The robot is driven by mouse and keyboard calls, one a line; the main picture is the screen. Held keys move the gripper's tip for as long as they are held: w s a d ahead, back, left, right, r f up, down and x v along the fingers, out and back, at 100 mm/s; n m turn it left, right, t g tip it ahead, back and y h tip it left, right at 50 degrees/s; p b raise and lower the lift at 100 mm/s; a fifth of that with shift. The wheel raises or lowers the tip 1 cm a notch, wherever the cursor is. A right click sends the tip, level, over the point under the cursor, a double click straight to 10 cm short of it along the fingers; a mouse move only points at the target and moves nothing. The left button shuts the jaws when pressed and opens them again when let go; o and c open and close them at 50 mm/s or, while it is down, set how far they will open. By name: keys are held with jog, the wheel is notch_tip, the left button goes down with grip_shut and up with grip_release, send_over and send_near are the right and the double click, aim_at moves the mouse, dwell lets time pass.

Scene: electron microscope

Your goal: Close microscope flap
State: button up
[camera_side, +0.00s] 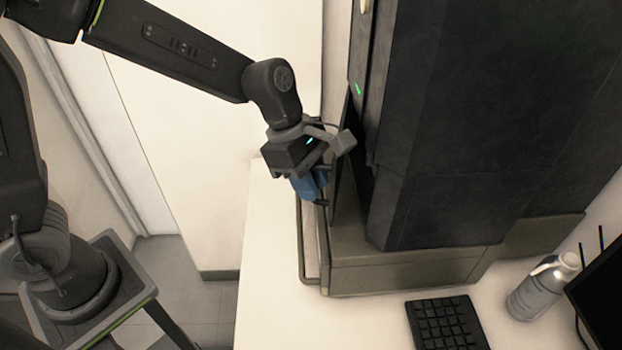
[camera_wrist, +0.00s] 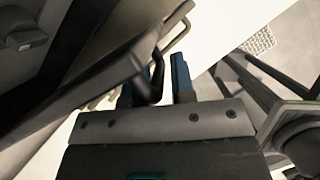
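The microscope (camera_side: 480,120) is a tall dark cabinet on a grey-green base on the white table. Its flap (camera_side: 342,185) appears as a thin dark panel standing out from the cabinet's left side. My gripper (camera_side: 322,188), with blue fingers, is beside the flap at its outer left side. In the wrist view, my gripper (camera_wrist: 155,85) shows two fingers with a gap between them. The dark flap edge (camera_wrist: 120,70) crosses close to the left finger and partly hides it. Contact between them cannot be told.
A metal rail (camera_side: 303,250) runs along the left of the microscope base. A keyboard (camera_side: 447,322), a silver bottle (camera_side: 543,287) and a dark monitor (camera_side: 600,300) are at the lower right. The white table (camera_side: 265,280) is clear at the front left.

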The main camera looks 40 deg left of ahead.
jog(key=shift+r, duration=0.1)
jog(key=w+v, duration=0.1)
jog(key=v, duration=1.2)
jog(key=shift+s+a+r, duration=0.15)
jog(key=shift+s+r, duration=0.15)
jog(key=shift+s, duration=0.2)
jog(key=shift+c, duration=0.2)
jog(key=shift+a+f, duration=0.15)
jog(key=shift+f, duration=0.15)
jog(key=shift+c, duration=0.7)
jog(key=a+f+n+g+h, duration=0.1)
jog(key=f+n, duration=0.1)
jog(key=s+a+f+n+g+h, duration=0.1)
jog(key=f+g, duration=0.1)
jog(key=f, duration=0.1)
jog(key=a+f+n+g+h, duration=0.1)
jog(key=a+f+n+h, duration=0.1)
jog(key=f, duration=0.1)
jog(key=shift+s+f+n, duration=0.15)
jog(key=shift+s+n, duration=0.05)
jog(key=shift+n, duration=0.1)
grip_shut()
jog(key=a+f+n+t+h, duration=0.2)
jog(key=a+f+n+h, duration=0.3)
jog(key=n+h, duration=0.45)
jog(key=w+d, duration=0.1)
jog(key=d, duration=1)
jog(key=shift+w+d+r, duration=0.2)
jog(key=shift+d+r, duration=0.05)
